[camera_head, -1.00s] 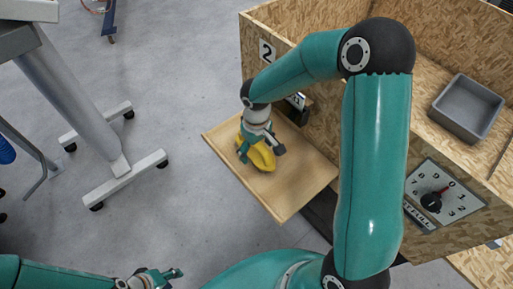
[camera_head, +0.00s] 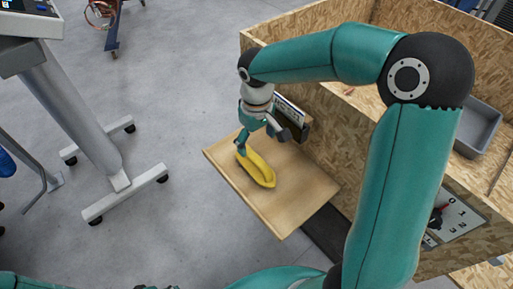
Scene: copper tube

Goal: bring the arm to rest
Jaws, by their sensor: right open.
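My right arm comes from the bottom right, arches up to a dark elbow joint and reaches left and down. My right gripper (camera_head: 263,144) is open and hangs just above a yellow, banana-like object (camera_head: 262,172). That object lies on a wooden board (camera_head: 289,207) and looks free of the fingers, though the left fingertip overlaps its upper end in the picture. Of my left gripper (camera_head: 155,287) only a sliver shows at the bottom edge; its fingers are cut off.
A wheeled stand (camera_head: 90,125) is at left. Grey floor (camera_head: 190,85) between is clear.

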